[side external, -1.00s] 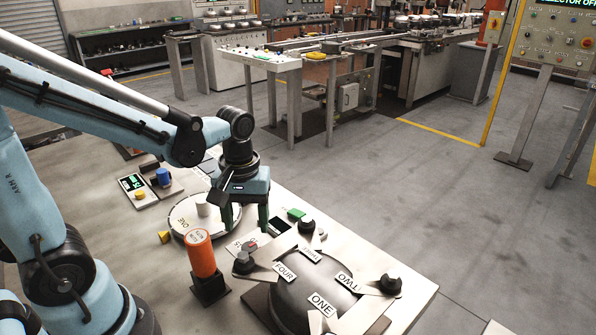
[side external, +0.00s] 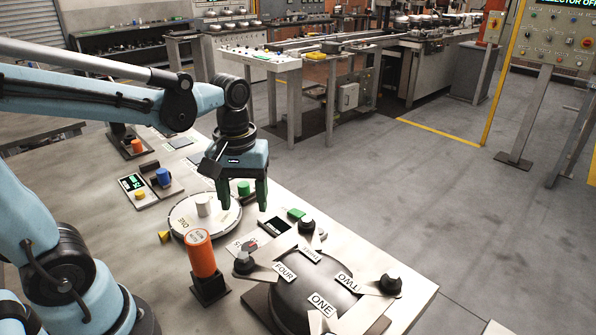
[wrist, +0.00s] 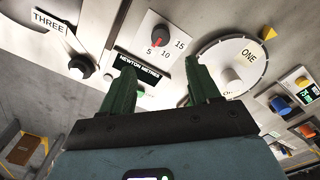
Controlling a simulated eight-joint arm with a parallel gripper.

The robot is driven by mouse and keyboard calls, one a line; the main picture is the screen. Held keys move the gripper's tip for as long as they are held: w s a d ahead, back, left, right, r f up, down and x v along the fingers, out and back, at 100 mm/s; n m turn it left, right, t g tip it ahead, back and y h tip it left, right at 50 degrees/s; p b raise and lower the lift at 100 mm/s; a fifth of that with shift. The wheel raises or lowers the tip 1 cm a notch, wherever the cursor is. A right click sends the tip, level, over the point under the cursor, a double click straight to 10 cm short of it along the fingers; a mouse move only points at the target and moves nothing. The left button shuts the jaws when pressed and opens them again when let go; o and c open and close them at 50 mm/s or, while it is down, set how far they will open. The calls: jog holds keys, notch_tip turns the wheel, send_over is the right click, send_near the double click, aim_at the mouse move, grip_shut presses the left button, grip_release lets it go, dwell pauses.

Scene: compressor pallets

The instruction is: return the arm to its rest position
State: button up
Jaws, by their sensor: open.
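My gripper (side external: 243,196) is open and empty in the side external view, pointing down above the bench (side external: 165,285) beside the round white dial plate (side external: 180,212). Its two green fingers are apart. In the wrist view the fingers (wrist: 155,88) show apart with nothing between them. Beyond them are the torque dial (wrist: 160,42) marked 5, 10 and 15, and a black label reading NEWTON METRES (wrist: 137,65). The white plate (wrist: 225,48) marked ONE is just right of the fingers.
An orange cylinder (side external: 201,254) stands in a dark holder near my arm. A dark dome (side external: 318,290) with numbered labels and black knobs sits at the bench's front right. A small digital display (side external: 131,182) and a blue knob (side external: 163,177) lie left. Open floor (side external: 430,200) is to the right.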

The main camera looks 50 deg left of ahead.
jog(key=m+t, duration=0.2)
jog(key=m, duration=0.1)
jog(key=d+m+t, duration=0.1)
jog(key=m+t, duration=0.1)
jog(key=r+m+t, duration=0.1)
jog(key=m+t, duration=0.2)
jog(key=shift+d+r+m, duration=0.1)
jog(key=shift+d+m, duration=0.2)
